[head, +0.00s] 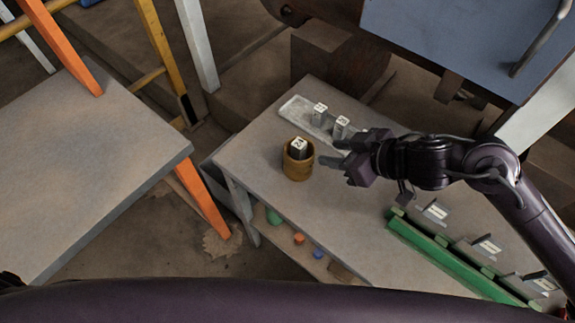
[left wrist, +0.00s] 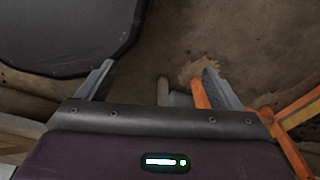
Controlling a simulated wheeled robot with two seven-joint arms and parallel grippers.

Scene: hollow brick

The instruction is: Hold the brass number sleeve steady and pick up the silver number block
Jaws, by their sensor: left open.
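The brass number sleeve (head: 298,170) stands upright on the grey workbench. A dark-sided block with a pale numbered top (head: 300,146) sits inside it and sticks out above the rim; its lower part is hidden. Two silver number blocks, one (head: 319,114) and another (head: 341,126), stand on a pale tray behind the sleeve. My right gripper (head: 329,153) is just right of the sleeve, its fingers apart and pointing toward it, with nothing seen between them. My left gripper (left wrist: 158,80) shows in the left wrist view, open and empty above the floor, away from the bench.
The pale tray (head: 293,106) lies near the bench's back edge. A green rack (head: 440,257) with several numbered plates stands at the right. A lower shelf holds small coloured pieces. Another grey table (head: 90,150) is at the left, with a floor gap between. A blue panel (head: 455,40) is behind.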

